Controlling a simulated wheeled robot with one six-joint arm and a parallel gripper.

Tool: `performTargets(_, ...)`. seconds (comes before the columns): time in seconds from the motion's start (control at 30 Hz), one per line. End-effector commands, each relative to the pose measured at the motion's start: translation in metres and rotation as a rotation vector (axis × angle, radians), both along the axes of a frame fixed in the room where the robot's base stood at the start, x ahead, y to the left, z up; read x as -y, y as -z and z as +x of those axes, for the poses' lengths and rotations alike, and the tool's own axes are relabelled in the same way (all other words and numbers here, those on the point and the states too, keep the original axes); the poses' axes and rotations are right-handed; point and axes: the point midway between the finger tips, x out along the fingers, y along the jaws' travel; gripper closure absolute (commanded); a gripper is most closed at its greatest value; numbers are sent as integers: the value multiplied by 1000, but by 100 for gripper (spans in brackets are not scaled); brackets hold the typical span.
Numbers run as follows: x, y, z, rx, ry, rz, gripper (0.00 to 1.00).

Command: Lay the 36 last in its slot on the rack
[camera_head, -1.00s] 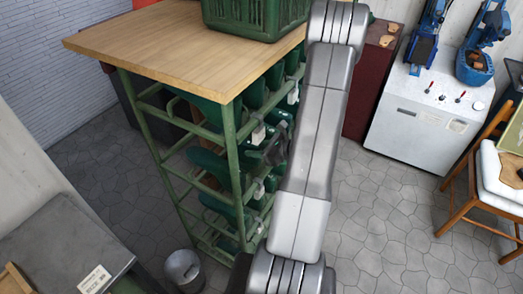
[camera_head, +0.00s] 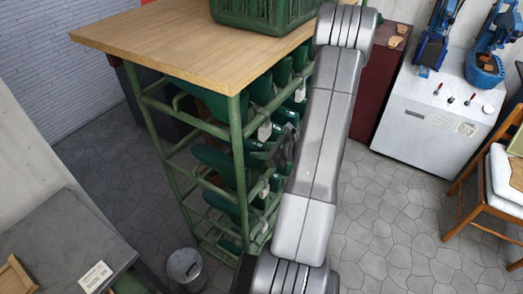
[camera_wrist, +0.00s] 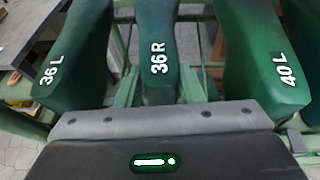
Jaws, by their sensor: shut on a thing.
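The green last marked 36 R (camera_wrist: 158,28) is in the middle of the wrist view, straight ahead of my gripper (camera_head: 283,150). My gripper is shut and reaches the open side of the green rack (camera_head: 237,150). It appears to hold the 36 R last, but its fingertips are hidden in the wrist view. A last marked 36 L (camera_wrist: 82,50) is on the left and one marked 40 L (camera_wrist: 262,45) on the right, each apart from the 36 R last. Whether the 36 R last touches the rack bars cannot be told.
The rack's wooden top (camera_head: 165,45) bears a green crate (camera_head: 262,14). Several other green lasts fill its tiers. A metal bin (camera_head: 187,268) stands by its foot, and a grey table (camera_head: 55,245) is at left.

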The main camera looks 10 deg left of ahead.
Motion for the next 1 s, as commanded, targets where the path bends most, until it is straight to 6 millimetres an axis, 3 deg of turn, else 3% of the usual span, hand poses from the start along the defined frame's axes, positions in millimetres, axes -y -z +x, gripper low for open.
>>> performTargets(0.17, 0, 1, 0, 0, 0, 1, 89)
performTargets(0.2, 0, 1, 0, 0, 0, 1, 60)
performTargets(0.3, 0, 1, 0, 0, 0, 1, 40)
performTargets(0.67, 4, 0, -1, 1, 2, 0, 40)
performTargets(0.77, 14, -4, -3, 2, 2, -1, 40)
performTargets(1.0, 61, -23, -16, 4, 6, -1, 40)
